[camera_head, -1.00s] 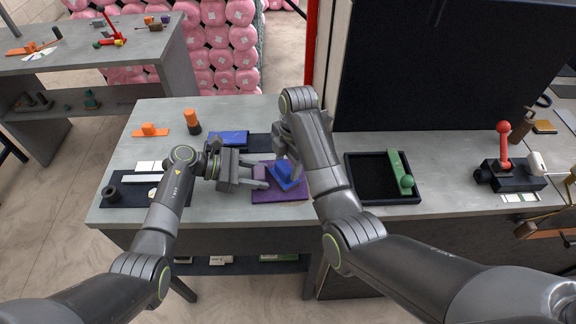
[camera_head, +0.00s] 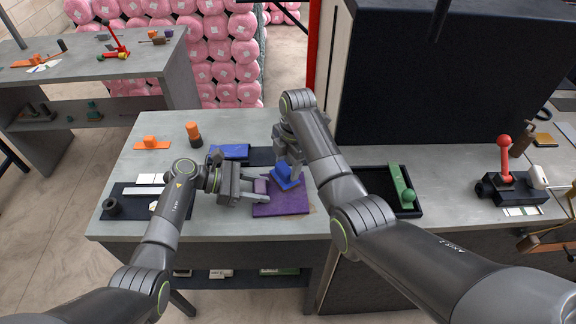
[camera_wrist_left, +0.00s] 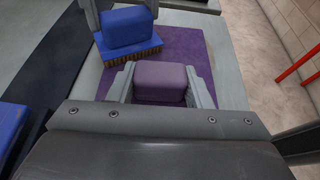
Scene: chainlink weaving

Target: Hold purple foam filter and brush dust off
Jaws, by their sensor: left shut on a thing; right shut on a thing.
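The purple foam filter (camera_head: 283,207) lies flat near the table's front edge, with a paler mauve block (camera_head: 261,186) standing on it. My left gripper (camera_head: 258,191) is shut on that block, which sits between both fingers in the left wrist view (camera_wrist_left: 160,82). My right gripper (camera_head: 290,163) is shut on the blue brush (camera_head: 286,174) over the filter's far part. In the left wrist view the brush (camera_wrist_left: 127,27) has its tan bristles down at the filter's edge, apparently touching it. I cannot make out dust.
A black tray (camera_head: 377,205) with a green-handled tool (camera_head: 402,185) stands right of the filter. A blue pad (camera_head: 229,152) lies behind. A dark mat (camera_head: 130,205) with small parts lies left. Orange items (camera_head: 194,133) stand at back left. A red-handled device (camera_head: 504,160) is far right.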

